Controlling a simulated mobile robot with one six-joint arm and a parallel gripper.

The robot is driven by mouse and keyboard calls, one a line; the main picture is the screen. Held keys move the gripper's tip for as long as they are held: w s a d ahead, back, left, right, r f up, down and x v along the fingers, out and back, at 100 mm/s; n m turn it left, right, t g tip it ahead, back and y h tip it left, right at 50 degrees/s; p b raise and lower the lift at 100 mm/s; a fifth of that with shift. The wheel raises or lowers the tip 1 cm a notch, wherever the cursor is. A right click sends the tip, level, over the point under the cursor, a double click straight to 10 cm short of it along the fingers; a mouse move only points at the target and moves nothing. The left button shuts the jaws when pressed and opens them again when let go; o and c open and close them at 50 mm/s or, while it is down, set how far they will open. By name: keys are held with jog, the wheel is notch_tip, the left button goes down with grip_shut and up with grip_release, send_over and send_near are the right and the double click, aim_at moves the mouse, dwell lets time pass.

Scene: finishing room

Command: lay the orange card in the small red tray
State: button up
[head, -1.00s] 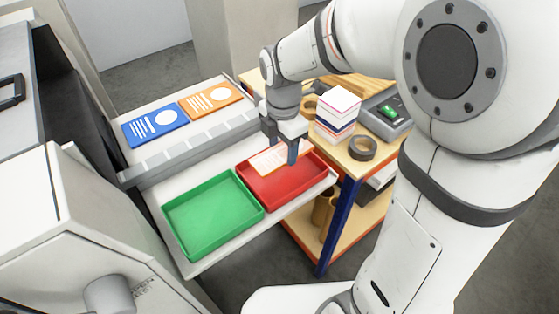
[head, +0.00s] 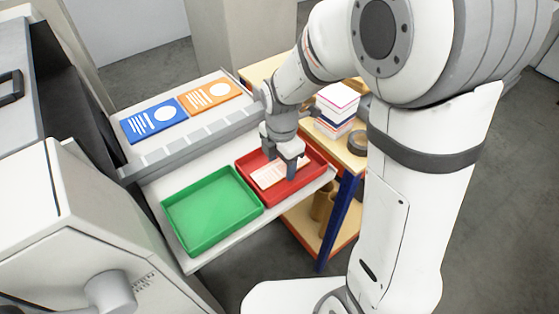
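The small red tray (head: 319,171) sits at the right end of a pale shelf, next to a green tray (head: 212,210). The fingers and wrist hide part of the card. I cannot tell whether the fingers still grip it or whether it lies fully flat.
A blue card (head: 155,121) and another orange card (head: 209,96) lie on the ledge behind the trays. A wooden bench to the right holds a stack of cards or books (head: 336,103) and a tape roll (head: 357,143). The green tray is empty.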

aim_at(281, 168)
jog(key=o, duration=0.3)
jog(key=shift+r, duration=0.1)
notch_tip(281, 168, up, 12)
jog(key=s+d+m+t, duration=0.1)
jog(key=s+d+m, duration=0.3)
jog(key=m, duration=0.4)
jog(key=s+d+m+t, duration=0.1)
jog(key=s+d+m, duration=0.3)
jog(key=m, duration=0.4)
jog(key=s+d+m+t, duration=0.1)
jog(key=s+d+m, duration=0.3)
jog(key=m, duration=0.5)
jog(key=shift+s+r, duration=0.35)
jog(key=shift+r, duration=0.05)
